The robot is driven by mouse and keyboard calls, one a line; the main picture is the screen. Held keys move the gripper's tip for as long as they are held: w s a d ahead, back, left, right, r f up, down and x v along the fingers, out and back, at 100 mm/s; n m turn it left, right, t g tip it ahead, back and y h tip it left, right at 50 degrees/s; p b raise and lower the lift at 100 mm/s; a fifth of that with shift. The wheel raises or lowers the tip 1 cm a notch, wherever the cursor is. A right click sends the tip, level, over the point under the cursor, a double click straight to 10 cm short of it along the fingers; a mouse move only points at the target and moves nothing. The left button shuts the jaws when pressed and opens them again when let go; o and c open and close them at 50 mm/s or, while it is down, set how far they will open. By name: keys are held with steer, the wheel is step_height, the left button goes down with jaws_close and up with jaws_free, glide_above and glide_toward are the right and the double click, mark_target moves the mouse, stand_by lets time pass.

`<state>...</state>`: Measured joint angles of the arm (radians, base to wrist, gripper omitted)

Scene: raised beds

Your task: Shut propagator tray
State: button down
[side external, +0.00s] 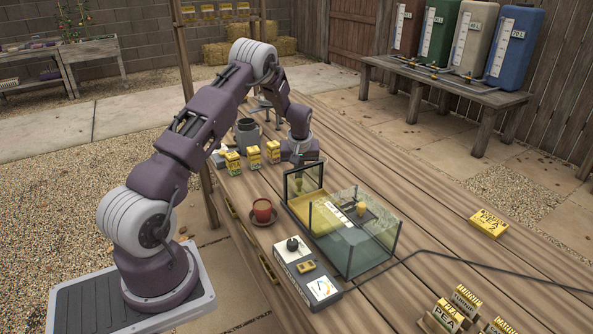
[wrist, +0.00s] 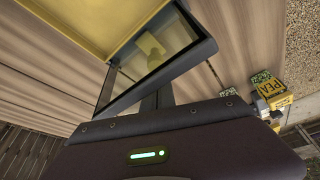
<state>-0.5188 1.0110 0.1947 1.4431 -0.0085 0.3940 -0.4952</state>
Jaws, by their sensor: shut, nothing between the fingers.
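The propagator is a clear glass box (side external: 372,245) on the wooden table. Its yellow tray (side external: 318,213) is slid part way out towards the back left and also fills the top of the wrist view (wrist: 75,30). The tray's front is a dark-framed glass panel (side external: 303,181), seen at an angle in the wrist view (wrist: 197,52). My gripper (side external: 302,164) is at the outer side of this panel, shut and empty. Its dark fingers (wrist: 157,97) show close to the panel's frame; I cannot tell if they touch. The fingertips are partly hidden.
A red pot on a saucer (side external: 262,210) and a control box with a knob (side external: 307,275) stand left of the propagator. Yellow seed packets (side external: 253,155) stand near my gripper. A black cable (side external: 450,262) runs right. The table beyond the box is mostly clear.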

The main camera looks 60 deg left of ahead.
steer(key=d, duration=1.5)
steer(key=shift+d, duration=0.25)
steer(key=shift+f, duration=0.1)
steer(key=a, duration=0.1)
steer(key=w+a, duration=0.1)
steer(key=a, duration=0.1)
steer(key=w+a, duration=0.1)
steer(key=shift+a+r, duration=0.2)
steer(key=shift+r, duration=0.05)
steer(key=s+d+r+m, duration=0.1)
steer(key=s+d+r, duration=0.15)
steer(key=r, duration=0.35)
steer(key=s+d+r+t+h, duration=0.1)
steer(key=d+r, duration=0.3)
steer(key=r, duration=0.2)
steer(key=s+d+r+m, duration=0.1)
steer(key=s+d+r, duration=0.15)
steer(key=r, duration=0.45)
steer(key=s+d+r+m+t+h, duration=0.15)
steer(key=s+d+r+m, duration=0.25)
steer(key=s+d+r, duration=0.45)
steer(key=s+d+m, duration=0.3)
steer(key=s, duration=0.6)
steer(key=s+d+m+t, duration=0.1)
steer(key=s+d+m, duration=0.2)
steer(key=s, duration=0.5)
steer(key=shift+s+d+m+h, duration=0.35)
steer(key=shift+d+h, duration=0.1)
steer(key=shift+d, duration=0.2)
